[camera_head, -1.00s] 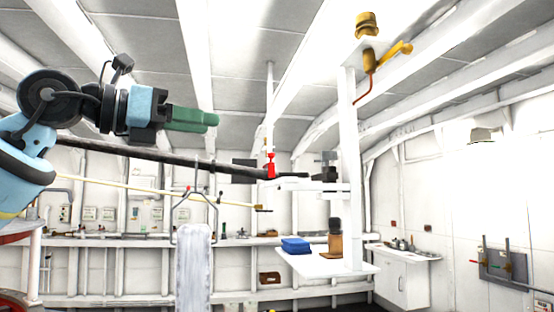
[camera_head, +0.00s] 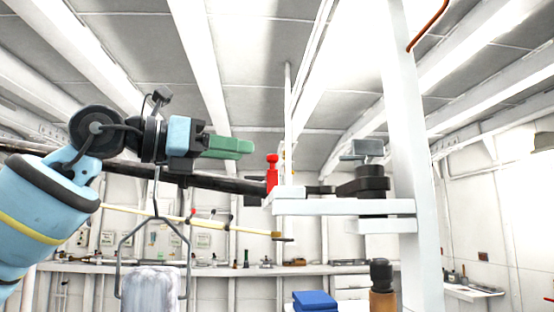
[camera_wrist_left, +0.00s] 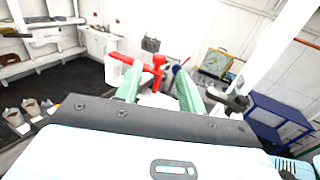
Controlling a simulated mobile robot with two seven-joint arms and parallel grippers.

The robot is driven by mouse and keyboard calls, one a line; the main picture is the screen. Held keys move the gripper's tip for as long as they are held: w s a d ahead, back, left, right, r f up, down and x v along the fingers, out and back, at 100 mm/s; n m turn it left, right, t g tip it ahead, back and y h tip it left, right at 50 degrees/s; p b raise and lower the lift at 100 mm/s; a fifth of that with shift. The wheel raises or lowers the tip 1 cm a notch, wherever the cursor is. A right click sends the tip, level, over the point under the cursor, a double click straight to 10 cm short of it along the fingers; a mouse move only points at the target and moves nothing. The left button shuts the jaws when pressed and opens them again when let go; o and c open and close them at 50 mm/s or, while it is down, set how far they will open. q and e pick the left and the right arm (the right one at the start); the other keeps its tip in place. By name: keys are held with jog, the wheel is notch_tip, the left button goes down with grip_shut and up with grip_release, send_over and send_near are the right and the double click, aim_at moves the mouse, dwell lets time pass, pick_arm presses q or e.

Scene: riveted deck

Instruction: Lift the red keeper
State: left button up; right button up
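The red keeper (camera_head: 271,174) is a small upright red piece at the left end of a white bracket arm (camera_head: 340,207), beside a long dark bar (camera_head: 225,184). My left gripper (camera_head: 250,147) has green fingers and points right, a little above and left of the keeper in the head view. In the left wrist view the fingers of the left gripper (camera_wrist_left: 159,78) are spread apart with nothing held. The red keeper (camera_wrist_left: 157,65) shows there beyond and between the fingertips, apparently untouched. My right gripper is not in view.
A white post (camera_head: 411,150) stands right of the keeper and carries the bracket. A pale hanging item on a wire frame (camera_head: 152,287) is below the left arm. A blue block (camera_head: 314,300) and a brown bottle-like item (camera_head: 382,290) are lower right. A blue frame (camera_wrist_left: 275,120) shows in the wrist view.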

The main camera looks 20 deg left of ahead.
aim_at(272, 155)
pick_arm(q)
jog(key=x, duration=0.8)
jog(key=shift+a, duration=0.1)
jog(key=shift+c, duration=0.3)
grip_shut()
